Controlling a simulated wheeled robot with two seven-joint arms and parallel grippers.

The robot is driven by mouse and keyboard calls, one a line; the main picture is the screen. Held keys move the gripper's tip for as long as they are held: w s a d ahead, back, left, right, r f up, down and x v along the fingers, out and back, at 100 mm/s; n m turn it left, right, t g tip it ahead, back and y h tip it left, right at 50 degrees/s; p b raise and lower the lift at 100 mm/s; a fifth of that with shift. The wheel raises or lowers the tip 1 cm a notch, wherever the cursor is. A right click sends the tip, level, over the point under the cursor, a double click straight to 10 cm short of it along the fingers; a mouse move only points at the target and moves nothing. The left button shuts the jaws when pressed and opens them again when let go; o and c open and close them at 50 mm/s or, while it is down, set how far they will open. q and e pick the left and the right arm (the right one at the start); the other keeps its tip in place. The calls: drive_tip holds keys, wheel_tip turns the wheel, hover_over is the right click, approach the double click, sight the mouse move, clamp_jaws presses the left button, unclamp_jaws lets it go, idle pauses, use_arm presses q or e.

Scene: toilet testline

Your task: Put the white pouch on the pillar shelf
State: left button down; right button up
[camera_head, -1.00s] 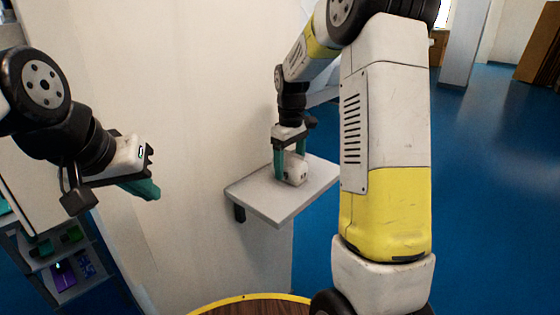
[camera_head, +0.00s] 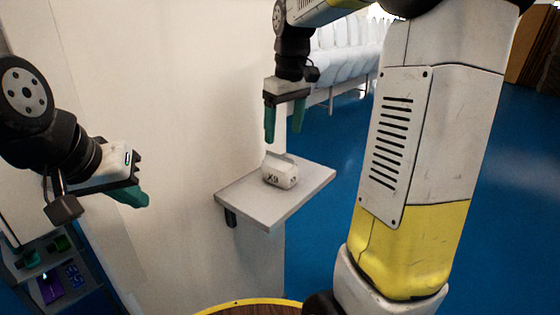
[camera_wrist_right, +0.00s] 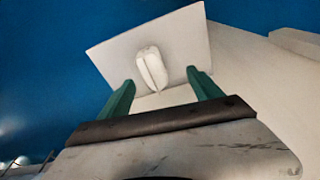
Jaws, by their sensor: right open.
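The white pouch (camera_head: 281,173), with dark lettering on its side, rests on the pillar shelf (camera_head: 262,208), a small grey board fixed to the pale pillar. My right gripper (camera_head: 284,138) is open and empty above the pouch, clear of it. In the right wrist view the pouch (camera_wrist_right: 152,68) lies on the shelf (camera_wrist_right: 112,52) beyond and between the two green fingers (camera_wrist_right: 160,82). My left gripper (camera_head: 138,198) is off to the left, away from the shelf; its green fingers look close together and I cannot tell if they are apart.
The pale pillar (camera_head: 180,110) stands directly behind and left of the shelf. A rack with coloured items (camera_head: 50,270) is at the lower left. A round wooden top with a yellow rim (camera_head: 250,306) is at the bottom. Blue floor lies open at the right.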

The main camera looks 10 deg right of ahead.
drive_tip(key=s+a+f+m+t+y, duration=0.1)
drive_tip(key=s+m+t, duration=0.4)
drive_tip(key=s, duration=1.4)
drive_tip(key=shift+a+f+m+y, duration=0.3)
drive_tip(key=shift+a+f, duration=0.25)
drive_tip(key=shift+f, duration=0.05)
drive_tip(key=shift+s, duration=0.1)
